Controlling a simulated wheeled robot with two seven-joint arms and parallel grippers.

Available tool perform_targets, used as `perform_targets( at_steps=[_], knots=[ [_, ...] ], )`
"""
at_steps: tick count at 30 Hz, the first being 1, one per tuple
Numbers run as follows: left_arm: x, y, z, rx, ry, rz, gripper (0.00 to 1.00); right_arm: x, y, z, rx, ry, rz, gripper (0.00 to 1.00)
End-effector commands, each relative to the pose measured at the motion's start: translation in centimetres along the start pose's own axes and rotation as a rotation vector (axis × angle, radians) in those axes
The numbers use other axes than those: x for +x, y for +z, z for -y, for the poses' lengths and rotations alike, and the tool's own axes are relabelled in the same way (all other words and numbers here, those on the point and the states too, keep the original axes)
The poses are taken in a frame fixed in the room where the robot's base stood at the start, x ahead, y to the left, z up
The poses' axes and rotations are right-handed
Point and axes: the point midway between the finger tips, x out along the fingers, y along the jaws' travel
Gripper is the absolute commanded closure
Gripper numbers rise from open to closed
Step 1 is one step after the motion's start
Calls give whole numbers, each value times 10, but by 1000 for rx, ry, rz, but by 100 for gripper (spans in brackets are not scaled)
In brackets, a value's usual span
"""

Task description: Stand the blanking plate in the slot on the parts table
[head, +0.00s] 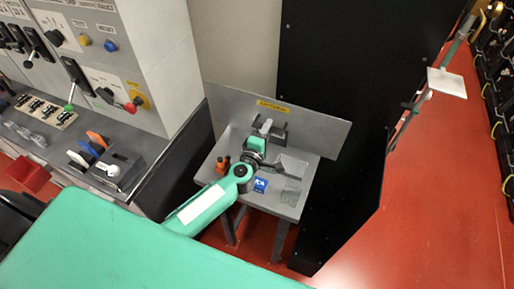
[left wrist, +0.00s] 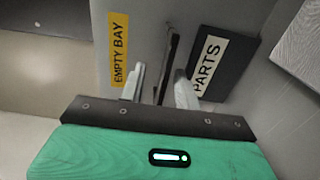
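The parts table (head: 240,150) is a small grey table with a raised back panel. My left gripper (head: 266,126) is over its back part, beside a dark block. The left wrist view shows its two pale fingers (left wrist: 161,88) apart. A thin dark plate (left wrist: 172,48), seen nearly edge-on, stands between them, with a visible gap on its left side. It looks like the blanking plate. Its lower end and the slot are hidden or too small to tell. A dark block labelled PARTS (left wrist: 222,62) is right of the fingers. My right gripper is not in view.
A yellow EMPTY BAY label (left wrist: 119,50) is on the grey panel. On the table are orange items (head: 222,164), a blue card (head: 260,185) and a grey mesh piece (head: 291,196). A control console (head: 130,75) stands left. A black panel (head: 335,60) rises behind at right.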

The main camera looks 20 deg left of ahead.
Motion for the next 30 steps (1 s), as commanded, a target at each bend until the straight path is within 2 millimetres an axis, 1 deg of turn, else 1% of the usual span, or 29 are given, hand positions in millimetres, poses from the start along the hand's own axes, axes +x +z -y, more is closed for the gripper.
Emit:
perform_targets(
  at_steps=[1, 3, 9, 12, 15, 18, 21, 27, 30],
  knots=[
    [-12, 0, 2, 1, -2, 1, 68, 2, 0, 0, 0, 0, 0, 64],
    [-26, 0, 2, 0, -2, 0, 68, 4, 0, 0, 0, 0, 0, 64],
    [-66, 0, 3, 1, -1, 0, 68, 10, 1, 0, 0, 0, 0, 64],
    [-83, 0, 1, 1, 0, -1, 68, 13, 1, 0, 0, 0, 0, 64],
    [-94, 0, 1, 1, 1, 0, 68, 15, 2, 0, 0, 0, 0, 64],
    [-102, 0, 0, 1, 1, 0, 68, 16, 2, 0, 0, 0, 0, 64],
    [-106, 0, -1, 1, 2, -1, 68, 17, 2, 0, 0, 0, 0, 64],
    [-107, 0, -1, 2, 3, 0, 68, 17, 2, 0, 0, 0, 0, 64],
    [-108, 4, -6, 16, 18, 21, 68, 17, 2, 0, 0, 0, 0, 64]
  ],
)
